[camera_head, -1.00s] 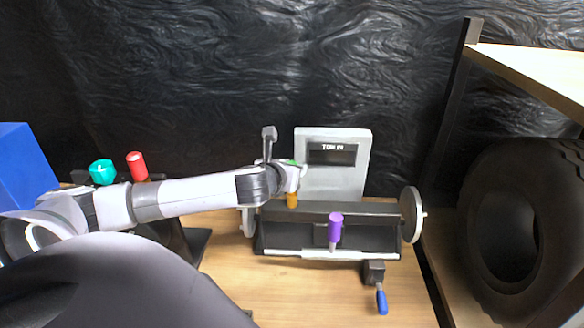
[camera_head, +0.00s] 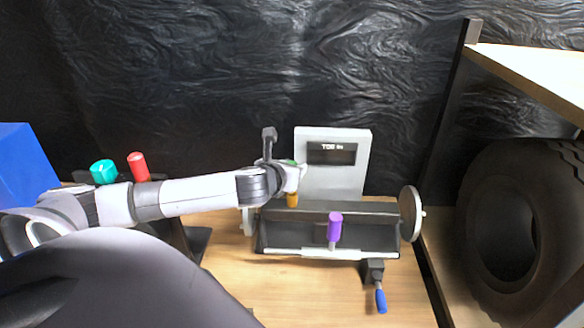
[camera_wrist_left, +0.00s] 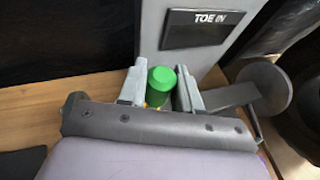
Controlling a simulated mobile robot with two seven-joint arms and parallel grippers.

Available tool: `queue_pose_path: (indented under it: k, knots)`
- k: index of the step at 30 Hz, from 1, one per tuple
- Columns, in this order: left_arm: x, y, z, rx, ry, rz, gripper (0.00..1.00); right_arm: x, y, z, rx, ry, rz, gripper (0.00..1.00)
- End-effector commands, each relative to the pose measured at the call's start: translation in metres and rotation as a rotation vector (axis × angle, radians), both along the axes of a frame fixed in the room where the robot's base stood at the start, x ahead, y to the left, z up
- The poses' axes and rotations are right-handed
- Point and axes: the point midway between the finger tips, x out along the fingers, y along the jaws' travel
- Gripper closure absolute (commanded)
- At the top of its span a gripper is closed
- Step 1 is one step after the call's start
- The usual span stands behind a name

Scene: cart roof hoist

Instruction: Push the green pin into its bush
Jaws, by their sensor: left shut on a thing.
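The green pin (camera_wrist_left: 161,86) stands between the two grey fingers of my left gripper (camera_wrist_left: 162,92), which are shut on it. In the head view my left gripper (camera_head: 294,177) is at the back left of the dark fixture, by the grey display post, and only a sliver of green shows there. The pin's lower end and its bush are hidden behind the gripper, so I cannot tell how deep it sits. The display (camera_head: 332,154) reads TOE IN. My right gripper is not in view.
The fixture (camera_head: 280,235) carries an orange pin (camera_head: 292,200), a purple pin (camera_head: 335,226), a disc (camera_head: 410,213) and a blue-handled clamp (camera_head: 381,300). Red (camera_head: 138,166) and teal (camera_head: 103,172) pieces stand left. A tyre (camera_head: 520,220) is right, below a shelf.

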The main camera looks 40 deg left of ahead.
Motion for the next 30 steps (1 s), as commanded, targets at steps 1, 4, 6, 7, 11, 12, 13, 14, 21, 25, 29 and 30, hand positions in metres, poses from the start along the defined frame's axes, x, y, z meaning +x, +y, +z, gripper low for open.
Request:
queue_pose_path:
  k: [1, 4, 6, 7, 11, 12, 13, 14, 21, 25, 29, 30]
  knots:
    - [0.000, 0.000, -0.002, 0.000, 0.000, 0.000, 0.97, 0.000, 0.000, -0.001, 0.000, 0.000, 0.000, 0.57]
    - [0.000, 0.000, -0.004, 0.000, 0.000, 0.000, 0.97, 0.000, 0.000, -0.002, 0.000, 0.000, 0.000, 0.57]
    - [0.000, 0.000, -0.006, 0.000, 0.000, 0.000, 0.97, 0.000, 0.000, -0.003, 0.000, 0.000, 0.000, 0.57]
    - [0.000, 0.000, -0.007, 0.000, 0.000, 0.000, 0.97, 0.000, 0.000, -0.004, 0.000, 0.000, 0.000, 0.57]
    - [0.000, 0.000, -0.010, 0.000, 0.000, 0.000, 0.97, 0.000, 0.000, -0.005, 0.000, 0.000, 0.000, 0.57]
    - [0.000, 0.000, -0.011, 0.000, 0.000, 0.000, 0.97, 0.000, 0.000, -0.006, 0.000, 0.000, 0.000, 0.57]
    - [0.000, 0.000, -0.012, 0.000, 0.000, 0.000, 0.97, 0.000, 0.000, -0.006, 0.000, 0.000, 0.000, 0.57]
    - [0.000, 0.000, -0.013, 0.000, 0.000, 0.000, 0.97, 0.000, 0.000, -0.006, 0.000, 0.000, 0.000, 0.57]
    - [0.000, 0.000, -0.019, 0.000, 0.001, 0.000, 0.97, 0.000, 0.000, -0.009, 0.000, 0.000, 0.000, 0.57]
    - [0.000, 0.000, -0.022, 0.000, 0.001, 0.000, 0.97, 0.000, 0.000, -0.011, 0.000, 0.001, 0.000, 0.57]
    - [0.000, 0.000, -0.025, 0.000, 0.000, 0.000, 0.97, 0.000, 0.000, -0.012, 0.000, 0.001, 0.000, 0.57]
    - [0.000, 0.000, -0.026, 0.000, 0.000, 0.000, 0.97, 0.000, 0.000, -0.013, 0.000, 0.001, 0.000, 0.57]
